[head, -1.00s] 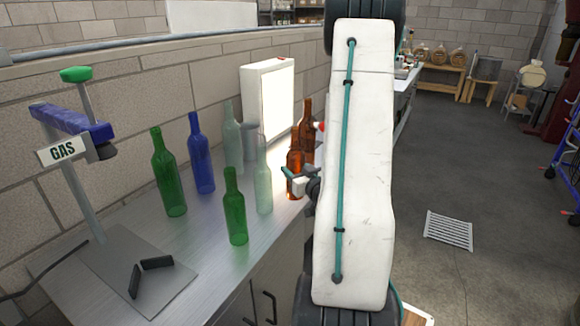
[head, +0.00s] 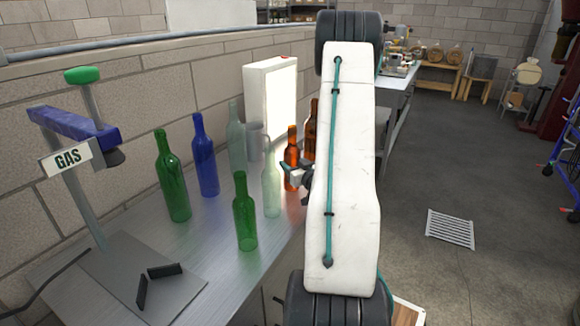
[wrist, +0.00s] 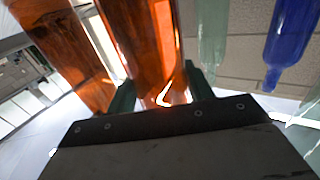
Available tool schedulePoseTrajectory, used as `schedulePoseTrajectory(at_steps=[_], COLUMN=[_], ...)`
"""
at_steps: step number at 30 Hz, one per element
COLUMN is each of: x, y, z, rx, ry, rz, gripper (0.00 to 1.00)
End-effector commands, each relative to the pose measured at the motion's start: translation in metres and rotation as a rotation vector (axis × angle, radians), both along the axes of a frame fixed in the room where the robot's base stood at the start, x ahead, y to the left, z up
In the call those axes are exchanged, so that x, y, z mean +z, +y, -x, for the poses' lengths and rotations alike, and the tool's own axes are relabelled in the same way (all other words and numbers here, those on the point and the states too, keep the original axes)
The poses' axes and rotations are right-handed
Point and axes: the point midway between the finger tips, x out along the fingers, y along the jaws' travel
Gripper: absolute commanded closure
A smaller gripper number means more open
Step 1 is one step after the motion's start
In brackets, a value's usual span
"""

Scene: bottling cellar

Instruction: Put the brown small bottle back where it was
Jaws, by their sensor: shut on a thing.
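The brown small bottle (head: 291,150) is upright in the head view, near the right edge of the metal bench, in front of the light panel. My gripper (head: 290,174) is shut on it, low on its body. In the wrist view the bottle (wrist: 143,40) stands between the two green fingers (wrist: 160,92). A second brown bottle (head: 309,125) stands close behind to the right, partly hidden by my arm. It fills the left of the wrist view (wrist: 62,50). Whether the held bottle's base touches the bench cannot be told.
A pale clear bottle (head: 271,190) stands just left of the held one. Green bottles (head: 244,215), (head: 171,185), a blue bottle (head: 205,165) and another pale bottle (head: 237,145) stand further left. The lit panel (head: 270,100) is behind.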

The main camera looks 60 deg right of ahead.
Motion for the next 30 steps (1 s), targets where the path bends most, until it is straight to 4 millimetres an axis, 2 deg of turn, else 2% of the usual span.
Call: schedulePoseTrajectory(at_steps=[3, 14, 15, 17, 27, 30], x=[-0.0068, -0.0097, -0.0108, -0.0105, -0.0075, -0.0081], y=[-0.0055, -0.004, -0.0034, -0.0032, -0.0025, 0.0011], z=[0.0044, 0.003, 0.0029, 0.0028, 0.0022, 0.0119], rx=[-0.01, -0.007, -0.006, -0.006, -0.005, -0.007], ry=[-0.003, -0.003, 0.0, -0.001, -0.001, 0.0], rz=[0.004, 0.004, 0.002, 0.003, 0.003, 0.001], gripper=[1.0, 1.0, 0.43, 0.27, 0.27, 0.27])
